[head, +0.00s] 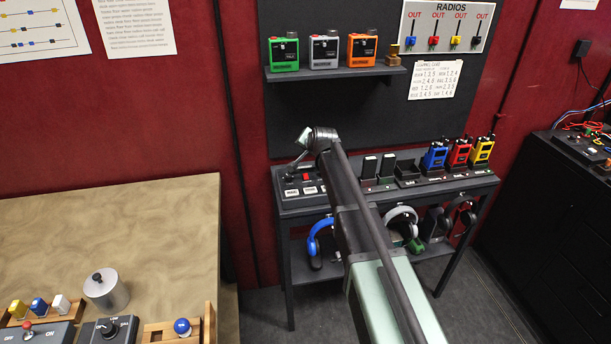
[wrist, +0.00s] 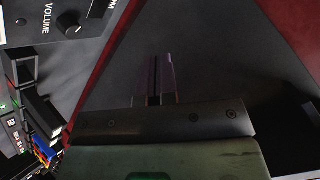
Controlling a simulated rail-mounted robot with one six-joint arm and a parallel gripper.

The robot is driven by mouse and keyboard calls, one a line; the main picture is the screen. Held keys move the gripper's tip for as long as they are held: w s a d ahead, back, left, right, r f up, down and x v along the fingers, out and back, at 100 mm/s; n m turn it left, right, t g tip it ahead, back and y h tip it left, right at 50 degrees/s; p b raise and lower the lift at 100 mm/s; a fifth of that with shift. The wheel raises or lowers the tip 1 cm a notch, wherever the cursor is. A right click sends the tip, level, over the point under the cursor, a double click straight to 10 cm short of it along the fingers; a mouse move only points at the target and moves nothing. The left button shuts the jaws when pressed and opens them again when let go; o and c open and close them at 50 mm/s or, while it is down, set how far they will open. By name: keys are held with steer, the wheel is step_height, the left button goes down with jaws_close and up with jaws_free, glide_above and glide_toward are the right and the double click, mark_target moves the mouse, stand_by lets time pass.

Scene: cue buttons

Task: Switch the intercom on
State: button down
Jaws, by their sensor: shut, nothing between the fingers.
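A dark panel (head: 284,201) with a small red part (head: 305,177) and pale labels stands at the left end of the black table; I take it for the intercom. My gripper (wrist: 154,60) is shut and empty. Its fingers point past the panel's edge, with the panel to their left in the wrist view. In the head view my arm's end is above the panel and hides part of it.
Chargers and blue, red and yellow radios (head: 460,154) stand along the table to the right. Headphones (head: 321,238) hang below. A tan table (head: 150,225) with switches is at left.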

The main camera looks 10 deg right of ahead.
mark_target(307, 175)
steer(key=f+b, duration=0.2)
steer(key=f, duration=0.1)
steer(key=f+b, duration=0.2)
steer(key=b, duration=0.1)
steer(key=w+f+b, duration=0.1)
steer(key=f+b, duration=0.2)
steer(key=shift+f, duration=0.3)
stand_by(1.5)
steer(key=shift+f+b, duration=0.4)
steer(key=shift+b, duration=0.1)
steer(key=shift+w+f+b, duration=0.1)
steer(key=shift+f+b, duration=0.2)
steer(key=shift+r, duration=0.15)
stand_by(0.4)
steer(key=shift+r+p, duration=0.6)
steer(key=shift+p, duration=0.15)
steer(key=r+p, duration=0.5)
steer(key=shift+s+r, duration=0.1)
steer(key=shift+s, duration=0.3)
